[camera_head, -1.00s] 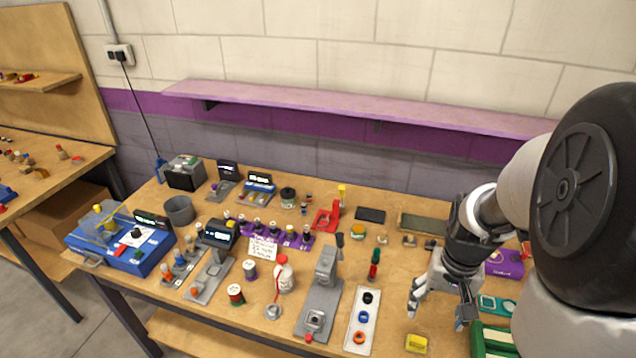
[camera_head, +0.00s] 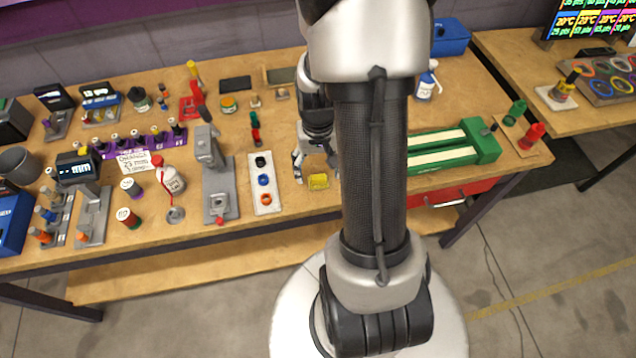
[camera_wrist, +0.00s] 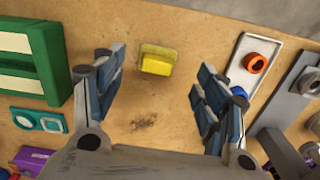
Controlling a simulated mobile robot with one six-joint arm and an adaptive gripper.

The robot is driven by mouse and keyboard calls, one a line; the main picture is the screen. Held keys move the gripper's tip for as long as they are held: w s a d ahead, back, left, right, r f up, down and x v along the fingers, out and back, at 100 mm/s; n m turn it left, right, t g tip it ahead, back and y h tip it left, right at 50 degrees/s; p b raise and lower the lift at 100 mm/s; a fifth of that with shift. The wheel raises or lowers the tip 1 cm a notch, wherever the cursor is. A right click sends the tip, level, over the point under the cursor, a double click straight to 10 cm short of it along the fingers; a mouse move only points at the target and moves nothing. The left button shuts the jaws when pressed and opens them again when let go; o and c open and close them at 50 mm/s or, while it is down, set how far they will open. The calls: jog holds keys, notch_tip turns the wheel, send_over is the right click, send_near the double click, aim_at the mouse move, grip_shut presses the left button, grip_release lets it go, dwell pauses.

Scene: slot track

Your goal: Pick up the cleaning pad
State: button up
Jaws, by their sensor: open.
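The cleaning pad appears to be the small yellow block lying flat on the wooden bench near its front edge, in the head view (camera_head: 318,181) and at upper middle in the wrist view (camera_wrist: 157,60). My gripper (camera_head: 316,163) is open and empty just behind the pad in the head view, partly hidden by my arm. In the wrist view my gripper (camera_wrist: 162,62) has its fingers spread to either side of the pad, with clear gaps. The fingers do not touch the pad. Its height above the bench is hard to tell.
A white tray with coloured rings (camera_head: 264,182) lies left of the pad; it is right of the fingers in the wrist view (camera_wrist: 256,62). A grey press (camera_head: 217,185) stands beyond it. A green slotted track (camera_head: 440,150) lies to the right. Bare wood surrounds the pad.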

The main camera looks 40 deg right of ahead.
aim_at(318, 178)
jog(key=shift+w+d+f+b, duration=0.1)
jog(key=shift+f+b, duration=0.55)
jog(key=shift+f, duration=0.75)
jog(key=shift+w+d+f+b, duration=0.1)
jog(key=shift+f+b, duration=0.55)
jog(key=shift+f, duration=0.7)
jog(key=shift+s, duration=0.1)
jog(key=shift+c, duration=0.2)
jog(key=c, duration=0.9)
